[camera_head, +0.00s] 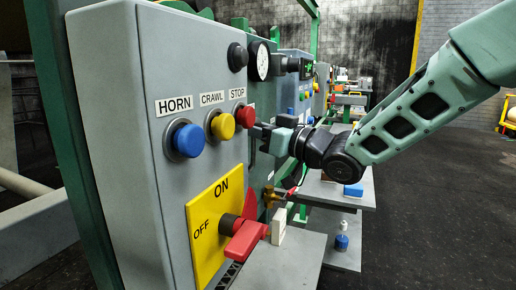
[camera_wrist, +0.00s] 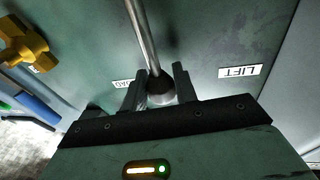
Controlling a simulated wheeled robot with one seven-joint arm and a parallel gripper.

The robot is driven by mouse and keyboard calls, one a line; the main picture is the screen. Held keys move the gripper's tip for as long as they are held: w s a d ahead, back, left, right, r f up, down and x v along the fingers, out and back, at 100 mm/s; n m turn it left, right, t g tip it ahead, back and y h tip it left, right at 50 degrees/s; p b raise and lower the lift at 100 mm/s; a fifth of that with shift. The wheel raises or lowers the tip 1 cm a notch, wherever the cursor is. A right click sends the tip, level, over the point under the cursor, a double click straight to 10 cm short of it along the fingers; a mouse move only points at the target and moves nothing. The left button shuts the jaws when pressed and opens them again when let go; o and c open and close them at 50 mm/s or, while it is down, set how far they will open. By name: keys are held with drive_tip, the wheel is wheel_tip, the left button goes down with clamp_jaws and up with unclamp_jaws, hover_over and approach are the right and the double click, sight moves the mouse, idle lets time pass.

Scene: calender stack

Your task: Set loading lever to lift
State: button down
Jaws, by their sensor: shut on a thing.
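The loading lever (camera_wrist: 143,35) is a thin metal rod with a dark rounded knob (camera_wrist: 160,90) at its end, seen in the wrist view. My gripper (camera_wrist: 158,86) has its two dark fingers either side of the knob and is shut on it. A white LIFT label (camera_wrist: 240,71) is on the green panel to the right of the knob. A second, partly hidden label (camera_wrist: 122,84) is to the left, close to the left finger. In the head view my gripper (camera_head: 268,138) is at the panel beyond the red STOP button, and it hides the lever.
A grey cabinet carries blue HORN (camera_head: 188,140), yellow CRAWL (camera_head: 222,125) and red STOP (camera_head: 246,116) buttons. Below is a red rotary switch (camera_head: 245,238) on a yellow ON/OFF plate (camera_head: 207,247). Grey shelves (camera_head: 285,265) jut out below my arm. Open floor lies right.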

drive_tip(key=shift+s+a+f+n+g+y+b, duration=0.2)
drive_tip(key=shift+s+a+n+y+b, duration=0.15)
drive_tip(key=shift+s+n+b, duration=0.8)
drive_tip(key=shift+s+a+f+n+g+y+b, duration=0.25)
drive_tip(key=shift+s+n+b, duration=0.3)
drive_tip(key=shift+n+b, duration=1.1)
drive_tip(key=shift+s+a+f+n+g+y+b, duration=0.3)
drive_tip(key=shift+s+n+b, duration=0.55)
drive_tip(key=shift+b, duration=1.1)
drive_tip(key=shift+r, duration=0.15)
drive_tip(key=c, duration=1.1)
unclamp_jaws()
